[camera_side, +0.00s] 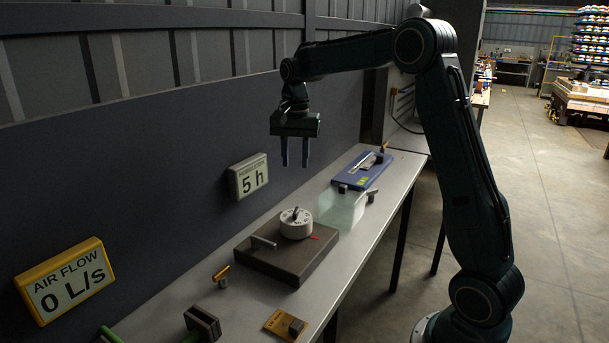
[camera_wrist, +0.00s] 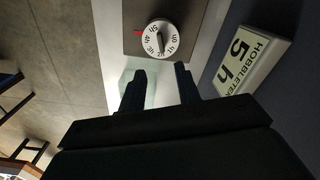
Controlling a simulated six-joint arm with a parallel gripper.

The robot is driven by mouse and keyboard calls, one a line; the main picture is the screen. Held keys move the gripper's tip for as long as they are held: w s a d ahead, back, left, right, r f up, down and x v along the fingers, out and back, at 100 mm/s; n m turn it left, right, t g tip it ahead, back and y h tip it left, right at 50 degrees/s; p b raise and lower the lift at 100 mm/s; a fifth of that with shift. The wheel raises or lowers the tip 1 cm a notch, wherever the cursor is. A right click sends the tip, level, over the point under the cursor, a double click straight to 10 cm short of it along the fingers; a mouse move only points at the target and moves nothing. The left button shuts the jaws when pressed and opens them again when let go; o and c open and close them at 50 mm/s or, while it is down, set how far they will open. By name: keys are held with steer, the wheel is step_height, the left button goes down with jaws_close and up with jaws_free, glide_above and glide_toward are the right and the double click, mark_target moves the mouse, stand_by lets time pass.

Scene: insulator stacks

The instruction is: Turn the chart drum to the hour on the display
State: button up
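The chart drum (camera_side: 296,224) is a white round drum with a dark bar-shaped knob on top, set on a brown base (camera_side: 276,266). In the wrist view the drum (camera_wrist: 166,46) shows hour marks around its rim. A red pointer (camera_wrist: 138,33) lies beside the rim near the marks that look like 4h and 5h; which one it meets is too small to tell. The wall display (camera_side: 249,176) reads 5 h and also shows in the wrist view (camera_wrist: 243,62). My gripper (camera_side: 295,163) is open and empty, above and apart from the drum, its two fingers pointing down.
A translucent block (camera_side: 342,208) and a blue device (camera_side: 363,170) stand behind the drum. A metal lever (camera_side: 263,242) sits on the base. A yellow AIR FLOW display (camera_side: 65,281) reads 0 L/s. Small parts, including a yellow plate (camera_side: 286,325), lie at the bench's near end.

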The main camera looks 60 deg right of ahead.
mark_target(296, 210)
steer(key=shift+w+d+f, duration=0.2)
steer(key=shift+d+f, duration=0.1)
steer(key=shift+d, duration=0.05)
steer(key=shift+f, duration=0.1)
step_height(296, 210, down, 14)
steer(key=shift+r, duration=0.2)
stand_by(0.5)
jaws_close()
